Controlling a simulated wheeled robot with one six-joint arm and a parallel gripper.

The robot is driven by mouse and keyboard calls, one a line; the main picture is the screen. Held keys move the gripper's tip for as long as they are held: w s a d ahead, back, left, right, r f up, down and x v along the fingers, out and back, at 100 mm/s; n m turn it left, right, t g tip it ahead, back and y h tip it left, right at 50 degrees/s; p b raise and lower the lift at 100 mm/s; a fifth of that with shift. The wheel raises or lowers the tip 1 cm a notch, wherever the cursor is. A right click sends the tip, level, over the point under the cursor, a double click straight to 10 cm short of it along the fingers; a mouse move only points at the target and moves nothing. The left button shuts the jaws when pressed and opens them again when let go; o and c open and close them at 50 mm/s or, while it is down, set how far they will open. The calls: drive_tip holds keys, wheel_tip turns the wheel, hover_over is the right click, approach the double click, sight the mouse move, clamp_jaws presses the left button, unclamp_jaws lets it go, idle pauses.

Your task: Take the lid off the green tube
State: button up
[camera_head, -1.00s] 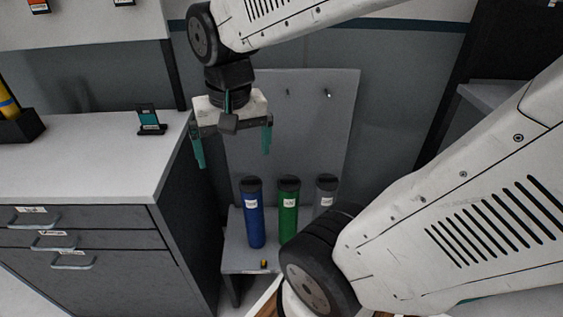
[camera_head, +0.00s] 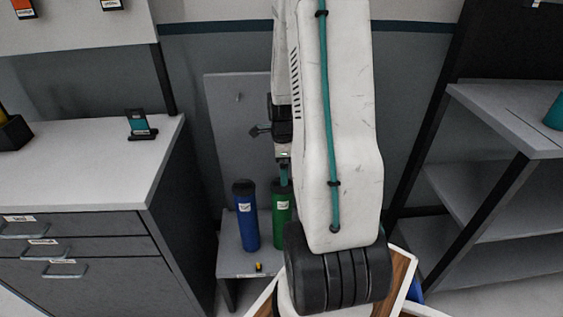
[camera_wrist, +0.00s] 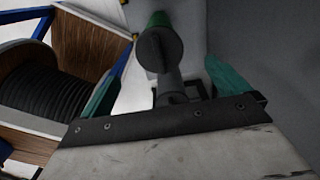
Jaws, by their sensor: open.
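The green tube (camera_head: 281,223) stands upright beside the blue tube (camera_head: 246,220) on a low grey stand. Its dark lid (camera_head: 280,187) is on top and partly behind a teal finger of my gripper (camera_head: 284,175). My arm hides the rest of the gripper and the grey tube's place. In the wrist view, my gripper (camera_wrist: 170,58) is open, its teal fingers apart to left and right. A dark lid (camera_wrist: 160,48) with a strip of green tube (camera_wrist: 158,19) behind it shows between and beyond the fingertips. I cannot tell whether anything touches it.
The low stand (camera_head: 236,262) has an upright back panel (camera_head: 225,120) and a small yellow-and-black item (camera_head: 258,267) at its front. A drawer cabinet (camera_head: 90,185) is close on the left. Grey shelving (camera_head: 480,180) stands on the right.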

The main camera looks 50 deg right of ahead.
sight(276, 186)
wheel_tip(276, 186, down, 7)
drive_tip(key=shift+r, duration=0.2)
drive_tip(key=c, duration=1.1)
drive_tip(key=shift+o, duration=0.2)
drive_tip(key=shift+r, duration=0.15)
drive_tip(key=shift+r, duration=1.4)
